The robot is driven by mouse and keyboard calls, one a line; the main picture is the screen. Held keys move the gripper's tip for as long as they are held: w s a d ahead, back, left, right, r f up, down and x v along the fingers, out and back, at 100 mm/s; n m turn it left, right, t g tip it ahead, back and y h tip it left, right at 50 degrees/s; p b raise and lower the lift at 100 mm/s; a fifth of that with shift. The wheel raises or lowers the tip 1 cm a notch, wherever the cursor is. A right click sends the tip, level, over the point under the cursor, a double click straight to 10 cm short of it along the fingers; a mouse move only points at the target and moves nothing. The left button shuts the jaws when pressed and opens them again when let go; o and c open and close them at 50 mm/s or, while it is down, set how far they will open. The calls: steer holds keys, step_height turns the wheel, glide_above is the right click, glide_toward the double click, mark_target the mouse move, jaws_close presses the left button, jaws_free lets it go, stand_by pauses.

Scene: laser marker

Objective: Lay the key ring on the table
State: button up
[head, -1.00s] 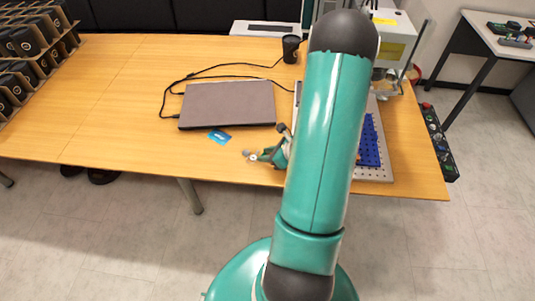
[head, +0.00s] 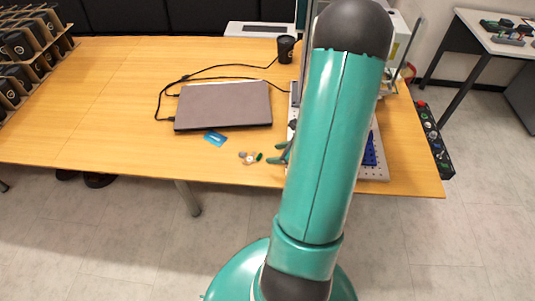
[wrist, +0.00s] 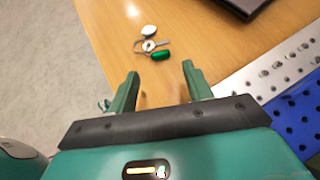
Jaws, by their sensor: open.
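The key ring (head: 250,157) lies on the wooden table (head: 100,120), near its front edge and just below the blue card. In the wrist view the key ring (wrist: 152,44) shows a ring, a round white tag, a silver piece and a green piece, all flat on the wood. My gripper (head: 278,154) is to the right of the key ring in the head view. In the wrist view my gripper (wrist: 158,84) has its two green fingers wide apart with nothing between them. The key ring is beyond the fingertips, apart from them. My arm hides part of my gripper in the head view.
A closed laptop (head: 224,106) with a black cable lies behind the key ring, beside a blue card (head: 215,139). A perforated metal plate (wrist: 285,65) with a blue part (wrist: 302,112) is to the right. A black cup (head: 285,48) stands further back.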

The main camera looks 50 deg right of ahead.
steer(key=v, duration=0.5)
steer(key=shift+s+r, duration=0.1)
steer(key=shift+s, duration=0.1)
steer(key=w+a+r+n+g+y, duration=0.1)
steer(key=w+a+r+n+g, duration=0.15)
steer(key=a+r+n, duration=0.5)
steer(key=w+a+r+n+g+y, duration=0.2)
steer(key=w+a+r+n, duration=0.25)
steer(key=a+n, duration=0.45)
steer(key=s+a+r+n+h, duration=0.2)
steer(key=s+a+r+n, duration=0.1)
steer(key=a+r+n, duration=0.4)
steer(key=s+a+r+n+h, duration=0.2)
steer(key=a+r+n+h, duration=0.1)
steer(key=a+r+n, duration=0.4)
steer(key=shift+s+a+n+h, duration=0.3)
steer(key=shift+s+a+n, duration=0.1)
steer(key=shift+n, duration=0.85)
steer(key=shift+r, duration=0.1)
steer(key=shift+c, duration=0.2)
steer(key=shift+c, duration=1.3)
steer(key=shift+d, duration=0.1)
